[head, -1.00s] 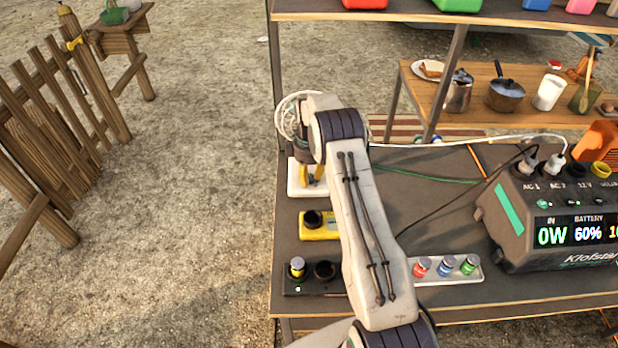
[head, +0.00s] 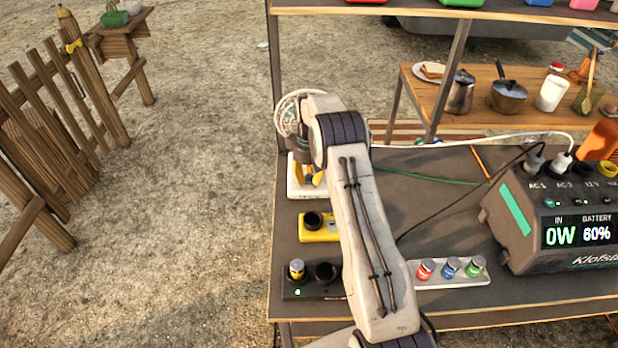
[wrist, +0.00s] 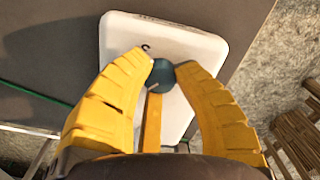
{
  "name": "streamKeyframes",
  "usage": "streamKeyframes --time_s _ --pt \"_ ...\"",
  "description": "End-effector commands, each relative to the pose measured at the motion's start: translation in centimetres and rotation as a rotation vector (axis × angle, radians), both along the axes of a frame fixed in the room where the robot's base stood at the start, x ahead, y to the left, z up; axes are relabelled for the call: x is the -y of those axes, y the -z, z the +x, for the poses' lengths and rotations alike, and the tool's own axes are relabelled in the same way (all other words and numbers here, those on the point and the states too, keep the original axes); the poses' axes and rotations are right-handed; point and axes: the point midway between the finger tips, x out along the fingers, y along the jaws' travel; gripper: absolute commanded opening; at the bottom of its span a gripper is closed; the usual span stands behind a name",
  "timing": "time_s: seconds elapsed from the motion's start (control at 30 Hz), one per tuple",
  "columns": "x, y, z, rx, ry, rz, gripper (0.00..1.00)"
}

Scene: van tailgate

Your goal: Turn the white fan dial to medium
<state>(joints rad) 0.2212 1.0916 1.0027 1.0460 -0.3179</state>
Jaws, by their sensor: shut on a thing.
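The white fan dial's plate (wrist: 190,45) lies on the dark counter in the wrist view. Its round teal knob (wrist: 160,75) sits between the yellow fingertips of my gripper (wrist: 163,68), which is shut on it. A small dark mark shows on the plate just above the knob. An orange pointer or strip runs down from the knob. In the head view the white plate (head: 296,190) is at the left end of the counter, mostly under my gripper (head: 309,180), and the knob is hidden there. I cannot read the dial's setting.
A white fan (head: 288,115) stands behind.

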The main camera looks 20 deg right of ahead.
Motion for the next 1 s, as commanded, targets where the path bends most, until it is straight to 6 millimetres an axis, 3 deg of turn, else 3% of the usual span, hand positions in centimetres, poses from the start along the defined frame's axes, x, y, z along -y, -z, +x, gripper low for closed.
streamKeyframes --time_s 0.43,0.47,0.5,0.77,1.0 --pt "-0.05 0.32 -0.25 -0.009 0.011 0.002 0.00" --pt "-0.05 0.32 -0.25 -0.009 0.010 0.002 0.28" --pt "-0.04 0.32 -0.23 -0.009 0.010 0.002 0.32" --pt "-0.02 0.14 -0.11 -0.004 0.010 0.001 0.55" --pt "-0.02 0.06 -0.05 -0.002 0.009 0.001 0.55"
